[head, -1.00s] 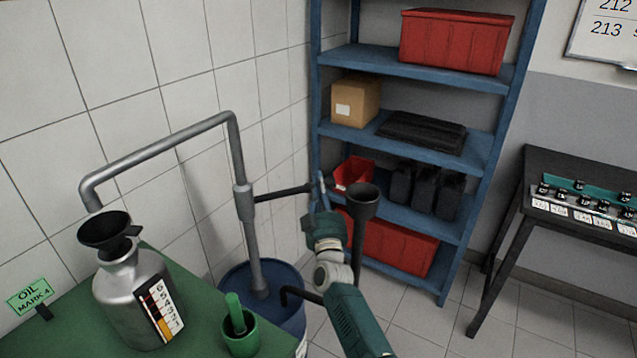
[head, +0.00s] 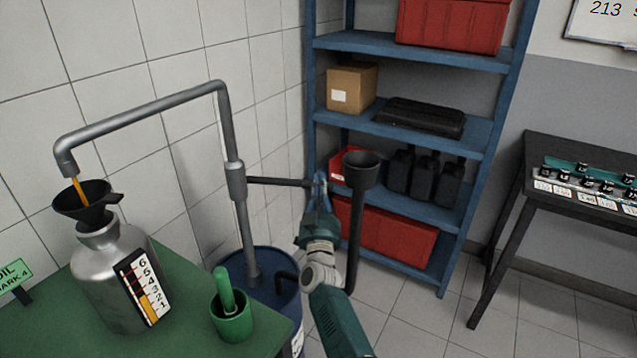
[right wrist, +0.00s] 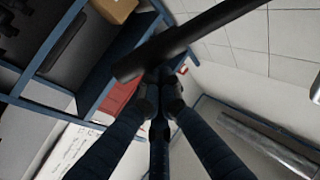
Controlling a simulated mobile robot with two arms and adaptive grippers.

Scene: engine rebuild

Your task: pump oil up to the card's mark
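The silver oil can (head: 100,275) stands on the green bench with a black funnel (head: 88,205) in its neck. Orange oil (head: 77,188) runs from the pump spout (head: 66,160) into the funnel. The can's gauge (head: 143,287) is numbered 1 to 6; its orange column stands around 2 to 3, below 4. The green card (head: 12,275), partly cut off, reads mark 4. The pump handle (head: 275,181) sticks out about level from the pump pipe. My right gripper (head: 318,185) is shut on its outer end; the handle (right wrist: 205,32) crosses the fingers in the right wrist view. My left gripper is out of view.
The pump stands in a blue drum (head: 270,275). A green cup (head: 232,318) sits at the bench's right edge. A black funnel-topped pipe (head: 360,175) stands close right of my right gripper. A blue shelf (head: 410,140) and dark table (head: 570,150) are behind.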

